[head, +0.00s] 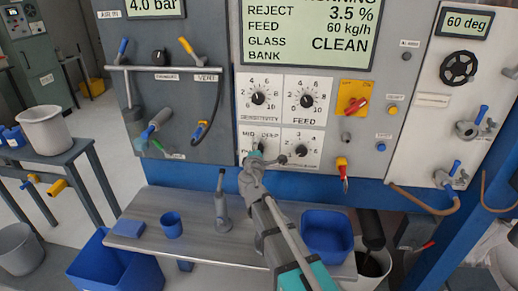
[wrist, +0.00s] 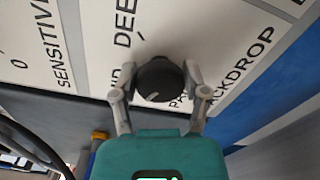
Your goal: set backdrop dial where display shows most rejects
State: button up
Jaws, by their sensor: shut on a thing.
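The backdrop dial is a small round black knob on a white plate marked PALE, MID, DEEP and BACKDROP. In the wrist view the dial (wrist: 157,78) sits between the two fingers of my gripper (wrist: 158,82), which is shut on it. A pale mark shows on the knob's lower edge; I cannot tell which setting it marks. In the head view my gripper (head: 254,160) covers part of this plate and its labels. The display (head: 308,32) above reads REJECT 3.5 %, FEED 60 kg/h and GLASS CLEAN; its top line is cut off.
Sensitivity (head: 258,98) and feed (head: 307,100) dials sit just above, another dial (head: 302,151) just right. A red handle on a yellow plate (head: 354,101) is further right.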

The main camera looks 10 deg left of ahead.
jog(key=m, duration=0.3)
jog(key=shift+w, duration=0.1)
jog(key=shift+m, duration=0.4)
jog(key=o, duration=1.1)
jog(key=shift+o, duration=0.2)
jog(key=s+d, duration=0.1)
jog(key=s, duration=1.1)
jog(key=shift+d, duration=0.2)
jog(key=shift+s+f, duration=0.1)
